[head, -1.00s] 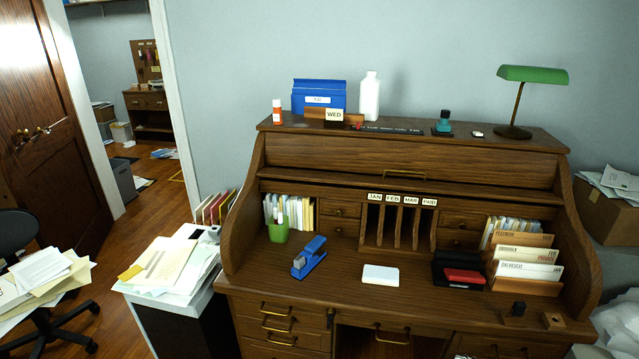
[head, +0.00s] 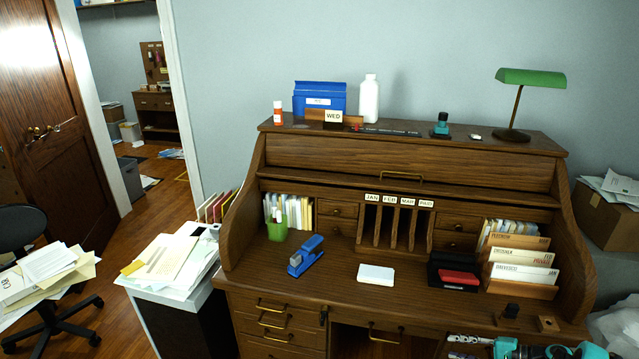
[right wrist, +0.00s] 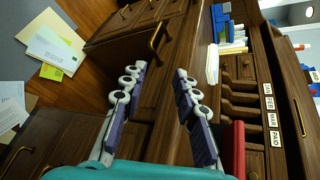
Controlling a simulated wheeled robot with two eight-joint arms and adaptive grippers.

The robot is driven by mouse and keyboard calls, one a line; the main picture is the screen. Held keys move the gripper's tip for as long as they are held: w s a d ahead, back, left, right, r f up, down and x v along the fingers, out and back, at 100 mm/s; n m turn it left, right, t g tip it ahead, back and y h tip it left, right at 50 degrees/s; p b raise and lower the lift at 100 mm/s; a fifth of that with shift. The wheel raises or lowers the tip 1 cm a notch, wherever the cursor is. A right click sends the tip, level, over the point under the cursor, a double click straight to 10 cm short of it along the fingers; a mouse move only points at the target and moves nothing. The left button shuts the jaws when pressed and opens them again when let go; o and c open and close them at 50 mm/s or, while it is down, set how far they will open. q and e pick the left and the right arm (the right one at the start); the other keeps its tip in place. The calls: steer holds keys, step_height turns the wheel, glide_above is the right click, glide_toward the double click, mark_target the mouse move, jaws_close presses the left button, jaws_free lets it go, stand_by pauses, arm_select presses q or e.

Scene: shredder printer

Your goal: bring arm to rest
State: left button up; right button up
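My right gripper (head: 466,346) shows at the bottom right of the head view, at the front edge of the wooden roll-top desk (head: 410,150). Only its upper part and some teal arm parts are in the frame. In the right wrist view the two fingers of this gripper (right wrist: 160,72) stand apart with nothing between them, beside the desk's drawer fronts. The desk appears turned on its side in that view. My left gripper is not in either view.
On the desk are a blue stapler (head: 306,255), a white pad (head: 376,274), a red stamp pad (head: 459,278) and a letter sorter (head: 521,292). A brass drawer handle (right wrist: 156,36) lies near my right fingers.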

steer(key=s+a+r+n+g+h, duration=0.25)
steer(key=a+r+n+h, duration=0.2)
steer(key=a+r, duration=1.05)
steer(key=s+a+r+n+t+h, duration=0.1)
steer(key=s+a+r+n+h, duration=0.1)
steer(key=s, duration=0.7)
steer(key=s+a+r+n+t+h, duration=0.1)
steer(key=s+a+n+h, duration=0.3)
steer(key=s, duration=0.6)
steer(key=shift+a+r+n, duration=0.35)
steer(key=shift+a+n, duration=0.45)
steer(key=shift+n, duration=0.15)
steer(key=shift+h, duration=0.25)
